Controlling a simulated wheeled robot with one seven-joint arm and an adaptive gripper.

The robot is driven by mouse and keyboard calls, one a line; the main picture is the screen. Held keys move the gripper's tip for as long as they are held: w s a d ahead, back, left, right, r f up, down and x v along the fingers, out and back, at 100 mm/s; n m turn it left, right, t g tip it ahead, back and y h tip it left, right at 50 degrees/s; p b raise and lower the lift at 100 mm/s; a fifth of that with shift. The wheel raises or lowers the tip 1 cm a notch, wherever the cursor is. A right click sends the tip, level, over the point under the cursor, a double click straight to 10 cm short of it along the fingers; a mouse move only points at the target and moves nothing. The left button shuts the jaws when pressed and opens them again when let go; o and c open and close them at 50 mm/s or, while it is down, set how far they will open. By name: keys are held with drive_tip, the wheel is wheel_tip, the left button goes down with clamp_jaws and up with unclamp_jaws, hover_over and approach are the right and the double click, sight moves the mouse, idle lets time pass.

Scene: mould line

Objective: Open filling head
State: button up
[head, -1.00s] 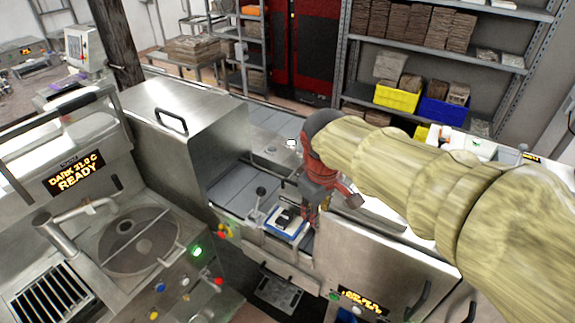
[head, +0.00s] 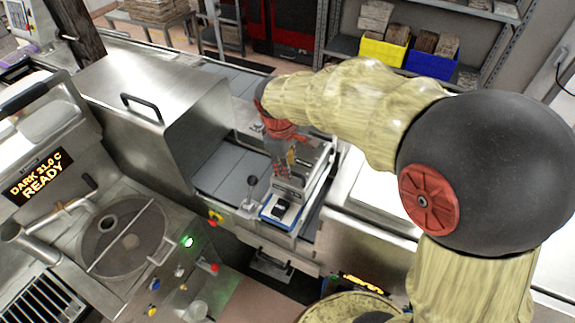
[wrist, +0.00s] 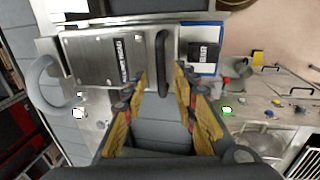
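The filling head is a flat metal block (wrist: 95,58) with a dark label, seen in the wrist view, with a black bar handle (wrist: 163,62) along its right edge. In the head view its metal housing (head: 312,165) is partly hidden by my arm. My gripper (wrist: 163,82) is open, with its yellow-and-black fingers apart.
A blue-edged tray with a black block (head: 280,211) lies in front of the head, near a black-knobbed lever (head: 252,181). A steel hood (head: 160,110) stands to the left. The mixing bowl (head: 125,240) and a panel with buttons are at the front left.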

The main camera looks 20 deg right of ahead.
drive_tip(key=shift+s+d+f, duration=0.1)
drive_tip(key=shift+f, duration=0.65)
drive_tip(key=shift+c, duration=1.3)
drive_tip(key=c, duration=0.4)
clamp_jaws()
